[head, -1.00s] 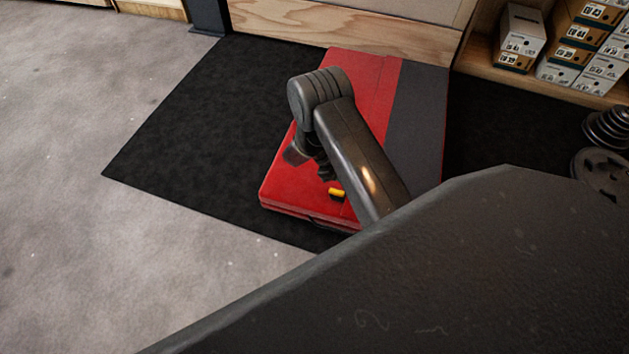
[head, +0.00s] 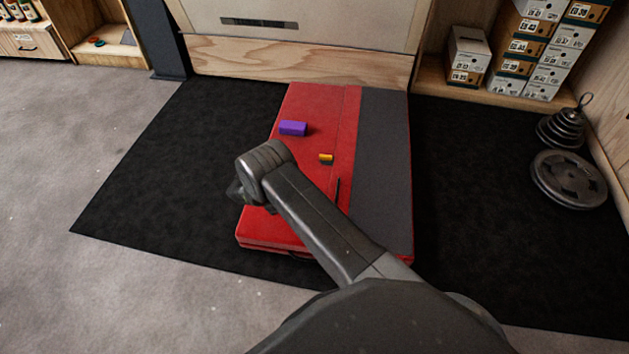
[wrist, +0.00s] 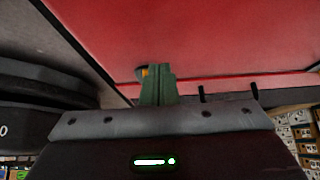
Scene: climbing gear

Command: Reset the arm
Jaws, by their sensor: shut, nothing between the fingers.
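My gripper shows in the wrist view (wrist: 157,84) with its greenish fingers together and nothing between them. In the head view my bent arm reaches over the left part of a red and grey crash pad (head: 378,140), and the arm mostly hides the gripper there. A purple block (head: 293,128) lies on the red part of the pad, beyond the arm. A small yellow-orange block (head: 326,157) lies nearer, to the right of the purple one. An orange bit behind the fingers in the wrist view (wrist: 145,71) looks like this block.
The pad lies on a black floor mat (head: 470,200). Weight plates (head: 568,180) and a stacked weight (head: 562,128) stand at the right. Shoe boxes (head: 540,45) fill a shelf at the back right. A wooden panel (head: 300,62) closes the back. Grey floor at left is clear.

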